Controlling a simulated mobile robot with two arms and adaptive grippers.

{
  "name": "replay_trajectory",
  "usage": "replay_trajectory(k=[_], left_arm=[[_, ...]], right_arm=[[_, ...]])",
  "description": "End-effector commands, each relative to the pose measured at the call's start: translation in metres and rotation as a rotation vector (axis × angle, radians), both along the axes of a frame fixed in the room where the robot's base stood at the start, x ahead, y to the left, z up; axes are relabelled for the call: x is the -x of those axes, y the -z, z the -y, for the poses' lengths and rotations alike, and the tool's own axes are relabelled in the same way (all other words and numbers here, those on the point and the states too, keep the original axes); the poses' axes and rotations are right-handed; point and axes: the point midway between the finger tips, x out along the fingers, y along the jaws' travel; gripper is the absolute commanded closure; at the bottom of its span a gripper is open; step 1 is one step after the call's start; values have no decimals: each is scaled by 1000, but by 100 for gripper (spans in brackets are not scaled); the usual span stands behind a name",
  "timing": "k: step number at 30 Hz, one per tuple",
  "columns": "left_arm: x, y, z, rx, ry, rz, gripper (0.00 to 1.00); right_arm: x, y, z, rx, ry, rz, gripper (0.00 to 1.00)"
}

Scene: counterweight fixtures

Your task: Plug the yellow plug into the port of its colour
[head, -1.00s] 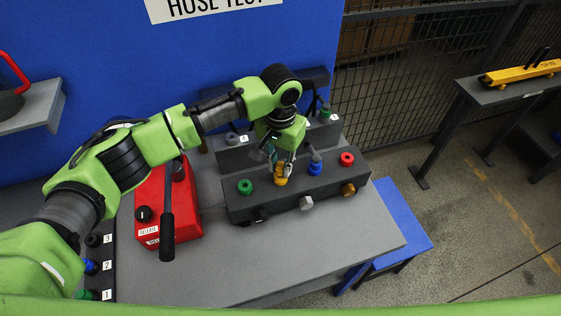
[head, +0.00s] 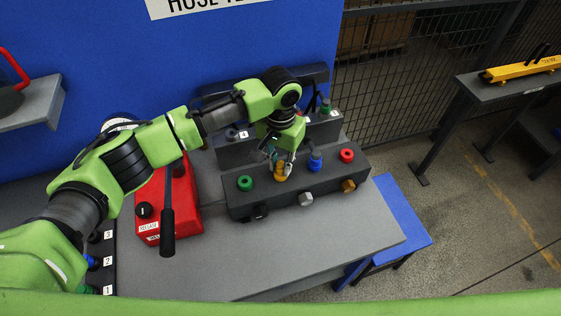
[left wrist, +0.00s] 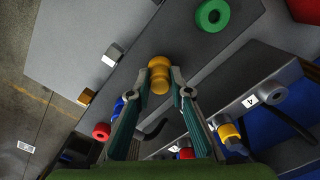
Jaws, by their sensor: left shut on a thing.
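My left gripper (head: 283,165) is shut on the yellow plug (head: 281,173), above the front block (head: 290,190). In the left wrist view, the yellow plug (left wrist: 159,84) is between the fingertips (left wrist: 160,93). Yellow shows in two stacked lobes there; the lower one appears to be the yellow port (left wrist: 157,63), in line with the plug. I cannot tell how deep the plug sits. The port is between the green port (head: 245,183) and a blue piece (head: 315,161). My right gripper is not in view.
A red port (head: 347,155) is at the block's right end. Knobs, including a gold one (head: 348,186), stick out of its front. A rear rack (head: 236,152) stands close behind. A red box (head: 168,205) with a black lever is left. The table front (head: 300,245) is clear.

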Motion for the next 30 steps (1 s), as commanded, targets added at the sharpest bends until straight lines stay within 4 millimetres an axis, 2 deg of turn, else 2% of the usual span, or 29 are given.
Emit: replay_trajectory(k=[16, 29, 30], left_arm=[[1, 3, 0, 0, 0, -2, 100], [2, 6, 0, -2, 1, -4, 100], [2, 6, 0, -2, 1, -6, 70]], right_arm=[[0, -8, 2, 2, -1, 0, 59], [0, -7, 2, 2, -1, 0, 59], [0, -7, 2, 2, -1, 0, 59]])
